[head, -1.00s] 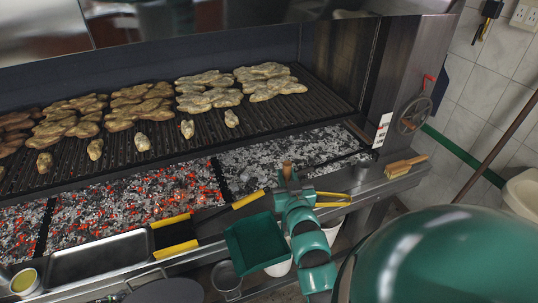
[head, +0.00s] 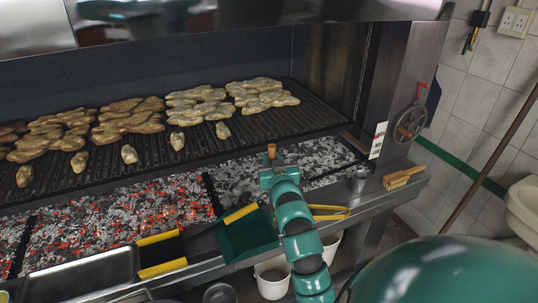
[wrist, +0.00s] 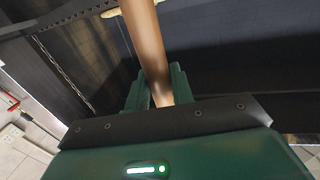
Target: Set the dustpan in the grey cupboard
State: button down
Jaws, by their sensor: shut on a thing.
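The dustpan has a dark green pan (head: 245,238) and a brown wooden handle (head: 271,149). My gripper (head: 271,165) is shut on the handle, whose end sticks up above the jaws in the head view. The pan hangs left of my arm, in front of the grill's front ledge; the arm hides the part joining it to the handle. In the wrist view the handle (wrist: 150,45) runs between the green jaws (wrist: 156,88), and the pan cannot be made out. I cannot make out the grey cupboard in either view.
The grill (head: 110,165) with meat and glowing coals (head: 120,225) lies ahead. A brush (head: 404,177), a metal cup (head: 360,179) and yellow-handled tools (head: 330,208) lie along its ledge. A white bucket (head: 272,278) stands below. A large green dome (head: 440,275) fills the lower right.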

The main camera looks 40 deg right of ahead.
jog(key=shift+r+p+x, duration=0.1)
jog(key=shift+p+x, duration=0.35)
jog(key=shift+x, duration=0.55)
jog(key=shift+r+p+x, duration=0.15)
jog(key=shift+p+x, duration=0.3)
jog(key=shift+x, duration=0.55)
jog(key=shift+w+f+p, duration=0.15)
jog(key=shift+f+p, duration=0.45)
jog(key=shift+f, duration=0.35)
jog(key=shift+f, duration=0.1)
jog(key=c, duration=1.2)
grip_release()
